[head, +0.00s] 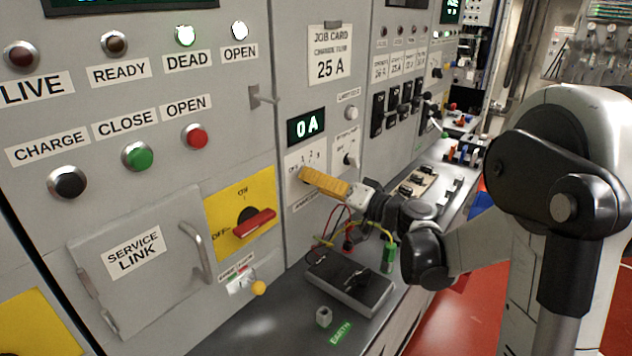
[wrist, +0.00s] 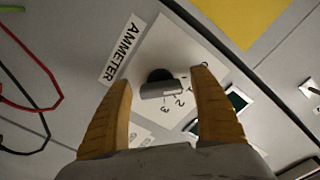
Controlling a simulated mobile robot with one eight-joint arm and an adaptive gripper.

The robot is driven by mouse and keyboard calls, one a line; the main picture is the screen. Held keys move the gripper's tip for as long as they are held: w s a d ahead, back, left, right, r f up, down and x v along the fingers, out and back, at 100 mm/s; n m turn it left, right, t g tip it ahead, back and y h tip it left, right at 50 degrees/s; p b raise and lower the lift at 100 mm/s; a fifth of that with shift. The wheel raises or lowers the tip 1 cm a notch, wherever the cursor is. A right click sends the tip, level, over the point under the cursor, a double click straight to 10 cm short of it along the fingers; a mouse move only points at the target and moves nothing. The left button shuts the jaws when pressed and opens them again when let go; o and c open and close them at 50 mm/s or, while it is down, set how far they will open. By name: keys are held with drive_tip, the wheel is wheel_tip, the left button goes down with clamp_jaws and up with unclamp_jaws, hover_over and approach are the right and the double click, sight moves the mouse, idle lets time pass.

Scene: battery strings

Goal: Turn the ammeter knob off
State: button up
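The ammeter knob (wrist: 160,88) is a dark round base with a grey bar handle on a white dial plate (wrist: 158,50), beside the label AMMETER (wrist: 122,50). The scale numbers 1, 2 and 3 show beside it. I cannot tell which mark the knob points to. My gripper (wrist: 161,78) is open, its two yellow-orange fingers on either side of the knob with visible gaps. In the head view my gripper (head: 305,176) reaches the dial plate (head: 307,156) and hides the knob. The ammeter display (head: 306,126) above it reads 0 A.
Left of the dial is a red-handled switch (head: 254,224) on a yellow plate. Another small knob (head: 350,158) is to the right. Below, a black box (head: 349,282) with red, black and yellow-green leads stands on the bench, beside the EARTH label (head: 340,333).

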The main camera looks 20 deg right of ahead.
drive_tip(key=shift+s+d, duration=0.1)
drive_tip(key=v, duration=1.1)
drive_tip(key=shift+s+d, duration=0.2)
drive_tip(key=shift+s, duration=0.1)
drive_tip(key=s+a+f+g+h, duration=0.4)
drive_tip(key=s+a+f+g, duration=0.2)
drive_tip(key=s+a, duration=0.3)
drive_tip(key=s+d+f+n+g+h, duration=0.1)
drive_tip(key=s+d+f+h, duration=0.1)
drive_tip(key=s+h, duration=0.4)
drive_tip(key=s, duration=0.5)
drive_tip(key=shift+d+f+n+h, duration=0.15)
drive_tip(key=shift+f+n+h, duration=0.15)
drive_tip(key=shift+f, duration=0.05)
